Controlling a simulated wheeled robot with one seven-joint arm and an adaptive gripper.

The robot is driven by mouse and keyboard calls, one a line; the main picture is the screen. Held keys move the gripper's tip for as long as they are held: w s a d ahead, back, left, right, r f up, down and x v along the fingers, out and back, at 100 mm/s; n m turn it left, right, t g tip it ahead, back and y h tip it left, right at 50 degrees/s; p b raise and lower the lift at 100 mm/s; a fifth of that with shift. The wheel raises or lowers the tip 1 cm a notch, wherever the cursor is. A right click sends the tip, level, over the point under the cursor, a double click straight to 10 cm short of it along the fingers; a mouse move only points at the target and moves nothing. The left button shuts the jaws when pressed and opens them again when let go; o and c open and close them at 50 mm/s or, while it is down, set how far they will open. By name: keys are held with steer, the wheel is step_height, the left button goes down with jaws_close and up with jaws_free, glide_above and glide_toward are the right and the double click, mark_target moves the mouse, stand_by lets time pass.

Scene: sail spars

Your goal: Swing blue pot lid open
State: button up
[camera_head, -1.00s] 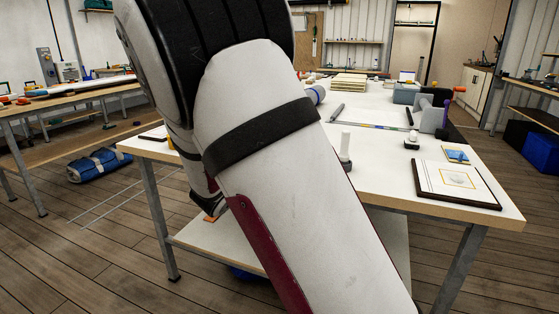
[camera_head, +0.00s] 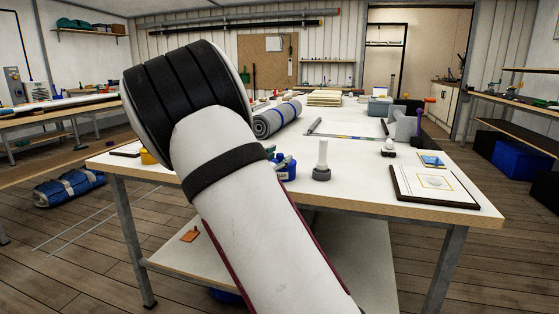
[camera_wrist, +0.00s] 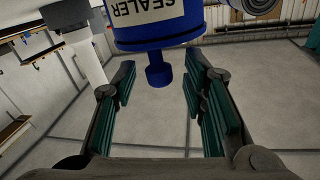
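The blue pot (camera_head: 287,174) stands near the front edge of the white worktable, partly hidden by my arm in the head view. In the wrist view the blue pot (camera_wrist: 160,38) fills the top middle, with an upside-down "SEALER" label. A short blue knob-ended stem (camera_wrist: 158,74) points from it toward my gripper. My gripper (camera_wrist: 160,68) is open, its green-padded fingers on either side of the stem with gaps showing on both sides. In the head view my gripper is mostly hidden behind my arm. I cannot tell whether the lid is shut.
A white post on a dark base (camera_head: 322,162) stands just right of the pot. A rolled grey mat (camera_head: 276,120) lies behind. A framed board (camera_head: 434,187) lies at the table's right. The tabletop between post and board is clear.

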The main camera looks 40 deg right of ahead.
steer(key=shift+w+d, duration=0.3)
steer(key=shift+d, duration=0.3)
jaws_close()
steer(key=shift+r+p, duration=0.25)
steer(key=shift+p, duration=0.2)
